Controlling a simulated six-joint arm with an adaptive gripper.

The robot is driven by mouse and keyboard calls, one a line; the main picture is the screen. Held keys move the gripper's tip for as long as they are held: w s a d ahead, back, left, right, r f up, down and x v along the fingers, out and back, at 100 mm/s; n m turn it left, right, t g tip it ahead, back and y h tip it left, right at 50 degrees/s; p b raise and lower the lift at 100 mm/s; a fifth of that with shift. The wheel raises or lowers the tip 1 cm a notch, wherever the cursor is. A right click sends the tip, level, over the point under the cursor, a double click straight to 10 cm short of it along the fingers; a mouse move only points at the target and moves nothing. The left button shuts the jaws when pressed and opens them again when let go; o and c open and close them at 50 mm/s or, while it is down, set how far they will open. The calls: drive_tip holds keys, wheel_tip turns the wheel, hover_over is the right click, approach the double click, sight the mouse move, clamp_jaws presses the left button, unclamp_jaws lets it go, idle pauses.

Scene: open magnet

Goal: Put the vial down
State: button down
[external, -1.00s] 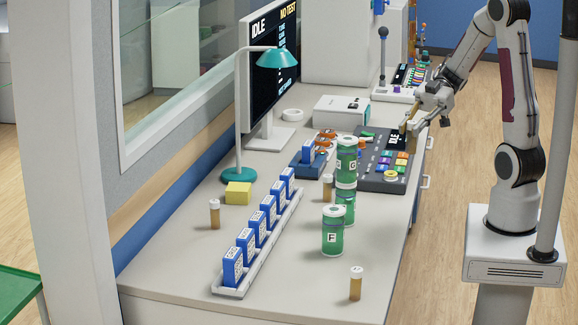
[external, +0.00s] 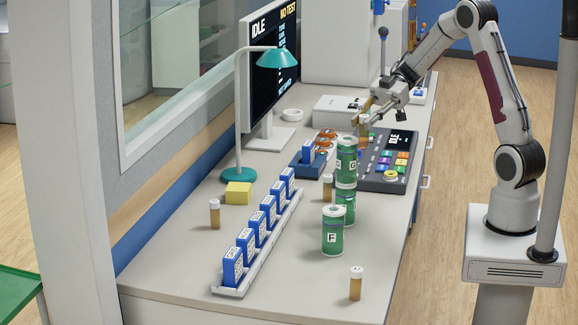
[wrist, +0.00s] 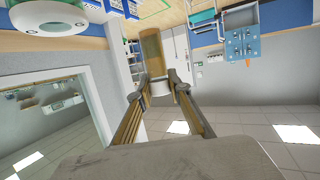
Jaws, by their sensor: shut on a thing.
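My gripper (external: 366,112) is shut on an amber vial (external: 364,132) and holds it above the bench, behind the upper green canister and beside the control panel. In the wrist view the gripper's fingertips (wrist: 163,90) close around the vial's white cap end, and its amber body (wrist: 152,48) extends beyond them. The vial's lower end is partly hidden by the canister in the external view. Other amber vials with white caps stand upright on the bench (external: 270,276): one at the left (external: 214,215), one beside the canisters (external: 327,188), one at the front right (external: 356,284).
Green canisters stand close by, one marked G (external: 346,160) above another (external: 345,205), and one marked F (external: 332,238). A rack of blue boxes (external: 262,225), a yellow block (external: 238,193), a teal lamp (external: 238,174) and a dark control panel (external: 385,182) occupy the bench. The front is mostly clear.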

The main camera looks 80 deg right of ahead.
drive_tip(key=w+a+t, duration=0.1)
drive_tip(key=w+a, duration=0.2)
drive_tip(key=w, duration=2.2)
drive_tip(key=w+a+r+m, duration=0.1)
drive_tip(key=w+a, duration=1.6)
drive_tip(key=a, duration=0.4)
wheel_tip(320, 180, down, 18)
drive_tip(key=shift+s+r+t+h, duration=0.15)
drive_tip(key=shift+s+t+h, duration=0.05)
drive_tip(key=shift+t+h, duration=0.2)
drive_tip(key=shift+a, duration=0.1)
wheel_tip(320, 180, down, 6)
drive_tip(key=shift+f, duration=0.2)
drive_tip(key=shift+f, duration=1.8)
